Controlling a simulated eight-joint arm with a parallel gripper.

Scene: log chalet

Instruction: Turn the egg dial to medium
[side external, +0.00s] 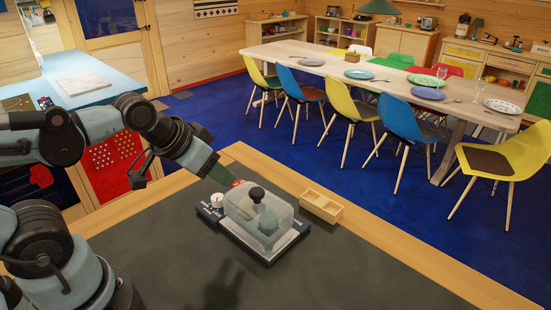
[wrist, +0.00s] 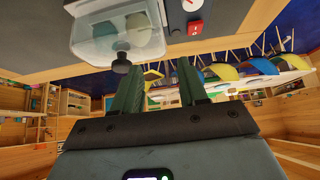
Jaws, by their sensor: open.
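The egg cooker (side external: 281,247) stands on the dark counter, with a clear domed lid (side external: 264,213) over pale and grey-green shapes. Its small white round dial (side external: 217,200) is at its left end; it also shows at the top edge of the wrist view (wrist: 190,5), partly cut off. The dial's setting marks are too small to read. A red switch (wrist: 195,27) lies beside the dial in the wrist view. My gripper (side external: 222,173) is open and empty, above and behind the cooker's left end, apart from the dial. Its green fingers (wrist: 160,66) point toward the cooker in the wrist view.
A small divided wooden box (side external: 321,206) stands right of the cooker near the counter's wooden edge. A black lid knob (wrist: 121,62) sticks out near one finger in the wrist view. The counter's front (side external: 290,285) is clear. A dining table (side external: 385,75) with chairs stands beyond.

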